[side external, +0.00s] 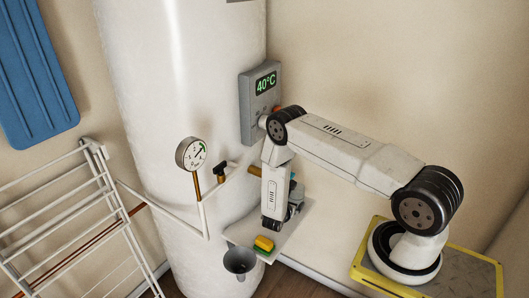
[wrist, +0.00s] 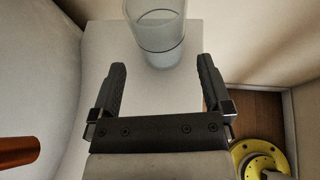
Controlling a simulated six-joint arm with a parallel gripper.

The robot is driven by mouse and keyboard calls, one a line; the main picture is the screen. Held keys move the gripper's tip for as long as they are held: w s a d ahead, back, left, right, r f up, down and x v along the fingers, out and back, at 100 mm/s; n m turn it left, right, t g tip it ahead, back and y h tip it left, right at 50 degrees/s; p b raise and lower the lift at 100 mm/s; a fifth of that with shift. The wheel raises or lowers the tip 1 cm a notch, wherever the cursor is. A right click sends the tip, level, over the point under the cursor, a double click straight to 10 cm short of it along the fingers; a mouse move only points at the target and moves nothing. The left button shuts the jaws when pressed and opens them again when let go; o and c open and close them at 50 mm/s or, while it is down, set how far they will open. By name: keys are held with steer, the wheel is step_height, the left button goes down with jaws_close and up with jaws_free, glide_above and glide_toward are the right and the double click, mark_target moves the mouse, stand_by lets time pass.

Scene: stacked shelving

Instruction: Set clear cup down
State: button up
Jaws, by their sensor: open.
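The clear cup (wrist: 155,32) is at the top of the wrist view, on or over the white shelf; it has a dark ring around its lower part. My gripper (wrist: 163,66) is open, with one finger on each side of the view and the cup just beyond the fingertips, in line with the gap. No finger visibly touches the cup. In the side view my gripper (side external: 295,200) is low over the white shelf (side external: 285,240), partly behind my arm, and I cannot clearly make out the cup there.
A yellow and green sponge (side external: 263,244) lies at the shelf's front, with a grey funnel (side external: 238,261) beside it. A white tank (side external: 190,90) with a gauge (side external: 190,154) and pipes stands left. A drying rack (side external: 75,215) is further left.

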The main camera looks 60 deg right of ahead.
steer(key=shift+v, duration=3)
steer(key=shift+s+r, duration=0.1)
steer(key=s+a+r+m+y, duration=0.3)
steer(key=a+r+m+y, duration=0.3)
steer(key=a+r+m, duration=0.4)
steer(key=s+a+r+m+y, duration=0.4)
steer(key=a+r+m+y, duration=0.3)
steer(key=r, duration=0.8)
steer(key=shift+s+a+r+m+t, duration=0.25)
steer(key=shift+s+a+m+t, duration=0.1)
steer(key=shift+a+m, duration=1.15)
